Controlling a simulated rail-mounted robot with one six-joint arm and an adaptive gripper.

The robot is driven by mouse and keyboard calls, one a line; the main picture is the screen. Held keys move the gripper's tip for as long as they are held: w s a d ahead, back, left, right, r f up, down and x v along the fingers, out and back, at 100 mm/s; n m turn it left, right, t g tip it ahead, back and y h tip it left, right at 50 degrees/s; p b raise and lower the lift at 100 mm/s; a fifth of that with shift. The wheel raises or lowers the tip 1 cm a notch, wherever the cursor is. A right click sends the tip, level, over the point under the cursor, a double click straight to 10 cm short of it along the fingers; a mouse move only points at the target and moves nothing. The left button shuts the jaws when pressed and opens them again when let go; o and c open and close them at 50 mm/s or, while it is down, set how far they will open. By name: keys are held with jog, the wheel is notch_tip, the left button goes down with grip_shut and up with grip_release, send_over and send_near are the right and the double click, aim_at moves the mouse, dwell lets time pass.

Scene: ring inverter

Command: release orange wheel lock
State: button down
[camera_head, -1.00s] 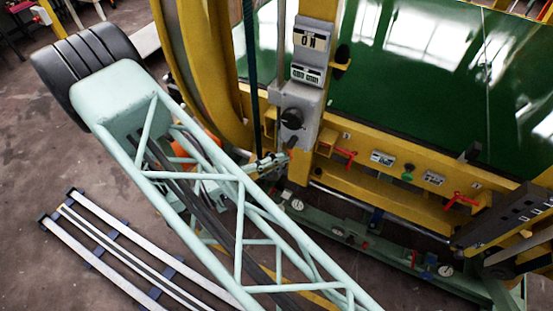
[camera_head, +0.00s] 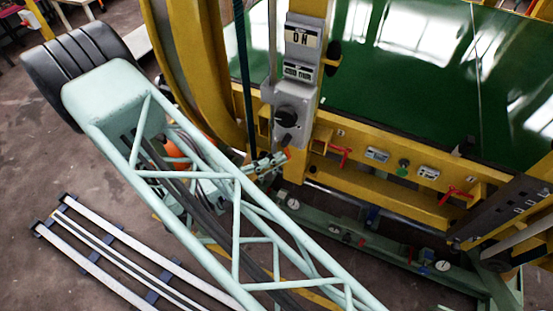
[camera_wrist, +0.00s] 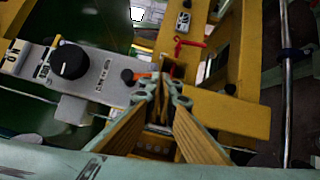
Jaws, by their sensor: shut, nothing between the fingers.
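My gripper (camera_wrist: 165,82) is shut and empty in the wrist view, its tan fingers meeting at the tips. In the head view my gripper (camera_head: 280,158) is just below the grey control box (camera_head: 290,112). A small orange-red part (camera_wrist: 142,75) shows beside the fingertips, next to a small black knob (camera_wrist: 127,76); I cannot tell whether the fingers touch it. A rounded orange thing (camera_head: 178,152) shows in the head view, partly hidden behind my arm's mint-green truss. I cannot tell which orange part is the wheel lock.
The box carries a large black dial (camera_wrist: 69,62). A yellow frame (camera_head: 370,180) with red handles (camera_head: 340,154) and small labelled switches runs to the right. A green panel (camera_head: 420,80) stands behind. Pale rails (camera_head: 110,250) lie on the floor at lower left.

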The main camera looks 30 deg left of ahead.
jog(key=shift+d+b, duration=0.65)
jog(key=shift+d, duration=0.6)
jog(key=shift+d+r+b, duration=0.2)
jog(key=shift+d+r, duration=0.1)
jog(key=shift+d, duration=0.25)
jog(key=shift+d+r+b, duration=0.2)
jog(key=shift+d+r, duration=0.05)
jog(key=shift+d, duration=0.25)
dwell(2.4)
jog(key=shift+f, duration=0.15)
dwell(0.7)
jog(key=s+a+f, duration=0.4)
jog(key=s+f, duration=0.4)
jog(key=s, duration=0.1)
jog(key=shift+a+b, duration=0.3)
dwell(0.5)
dwell(0.6)
